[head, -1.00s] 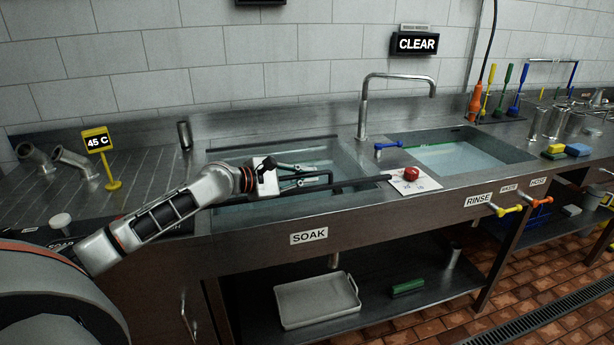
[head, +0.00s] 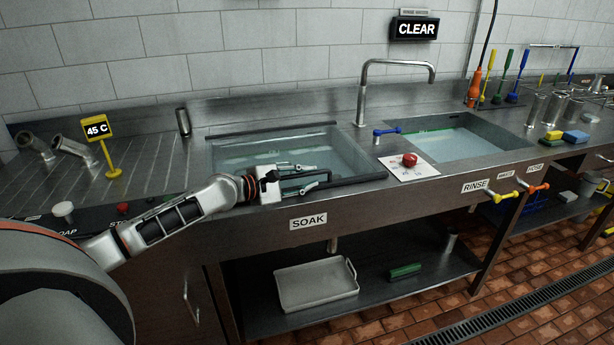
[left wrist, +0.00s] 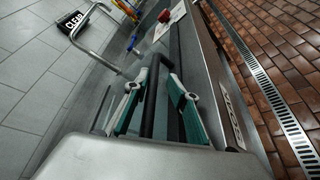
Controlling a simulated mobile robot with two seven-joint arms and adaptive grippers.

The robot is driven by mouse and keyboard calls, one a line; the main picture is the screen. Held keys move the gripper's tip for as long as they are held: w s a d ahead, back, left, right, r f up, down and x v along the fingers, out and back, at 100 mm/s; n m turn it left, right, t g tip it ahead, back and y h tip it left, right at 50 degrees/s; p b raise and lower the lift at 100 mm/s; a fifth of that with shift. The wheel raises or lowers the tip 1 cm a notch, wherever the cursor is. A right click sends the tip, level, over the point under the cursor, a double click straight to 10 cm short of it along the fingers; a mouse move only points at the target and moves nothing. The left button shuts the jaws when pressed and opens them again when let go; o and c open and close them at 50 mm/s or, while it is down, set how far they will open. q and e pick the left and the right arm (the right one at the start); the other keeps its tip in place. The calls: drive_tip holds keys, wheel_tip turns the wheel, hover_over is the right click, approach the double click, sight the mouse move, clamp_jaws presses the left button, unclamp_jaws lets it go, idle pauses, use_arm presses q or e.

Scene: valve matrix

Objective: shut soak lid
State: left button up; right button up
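The soak lid (head: 355,181), a clear pane with black edge bars, lies flat or nearly flat over the soak basin at the front of the counter. Water shows through it. A black bar handle (head: 322,173) stands at its front edge. My left gripper (head: 314,178) is at this handle with its fingers spread. In the left wrist view the dark handle bar (left wrist: 152,95) runs between the green-padded fingers (left wrist: 157,100), with gaps visible beside it. Whether the lid's front edge touches the rim is hard to tell. My right gripper is not in view.
A white card with a red knob (head: 410,160) sits right of the lid, before the rinse basin (head: 455,143). A tall faucet (head: 362,95) stands behind. A yellow "45 C" sign (head: 97,128) stands left. A grey tray (head: 315,285) lies on the shelf below.

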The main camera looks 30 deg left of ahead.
use_arm(q)
drive_tip(key=shift+a, duration=0.1)
drive_tip(key=shift+s+a, duration=0.3)
drive_tip(key=shift+s, duration=0.15)
drive_tip(key=v, duration=0.9)
drive_tip(key=shift+s+d+r, duration=0.1)
drive_tip(key=shift+s, duration=0.1)
drive_tip(key=shift+v, duration=0.75)
